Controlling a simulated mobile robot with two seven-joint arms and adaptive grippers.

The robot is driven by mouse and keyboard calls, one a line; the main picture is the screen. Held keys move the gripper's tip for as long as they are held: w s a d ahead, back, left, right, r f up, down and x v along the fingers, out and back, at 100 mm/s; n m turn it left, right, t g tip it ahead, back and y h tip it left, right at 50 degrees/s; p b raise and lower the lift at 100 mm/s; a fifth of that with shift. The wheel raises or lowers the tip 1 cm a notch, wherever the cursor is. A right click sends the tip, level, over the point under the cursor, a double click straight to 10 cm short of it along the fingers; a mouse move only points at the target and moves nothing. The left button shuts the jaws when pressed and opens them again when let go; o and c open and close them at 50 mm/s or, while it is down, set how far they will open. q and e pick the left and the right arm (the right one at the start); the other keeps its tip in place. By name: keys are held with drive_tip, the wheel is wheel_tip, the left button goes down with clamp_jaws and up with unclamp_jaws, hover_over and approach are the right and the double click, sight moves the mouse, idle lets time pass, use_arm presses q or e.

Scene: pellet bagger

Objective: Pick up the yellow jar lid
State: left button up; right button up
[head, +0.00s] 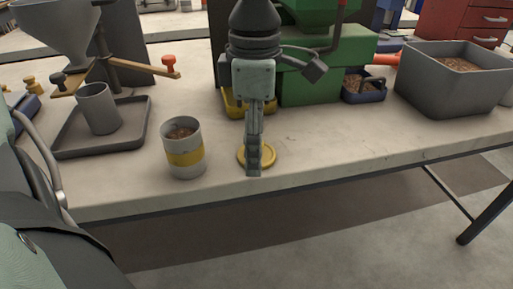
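The yellow jar lid (268,156) lies flat on the pale bench near its front edge, in the head view. One gripper (253,168) points straight down over the lid and hides its middle left part. Its fingers are seen edge-on, so I cannot tell whether they are open or shut, or whether they touch the lid. This arm comes down from the top of the picture; I take it as my right one. The jar (184,150), grey with a yellow band and filled with brown pellets, stands left of the lid. My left gripper is not in view.
A grey tray (140,128) with a grey cup (98,108) stands at the left under a funnel stand. A green machine (325,75) is behind the gripper. A grey bin (445,95) of pellets stands at the right. The bench front between lid and bin is clear.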

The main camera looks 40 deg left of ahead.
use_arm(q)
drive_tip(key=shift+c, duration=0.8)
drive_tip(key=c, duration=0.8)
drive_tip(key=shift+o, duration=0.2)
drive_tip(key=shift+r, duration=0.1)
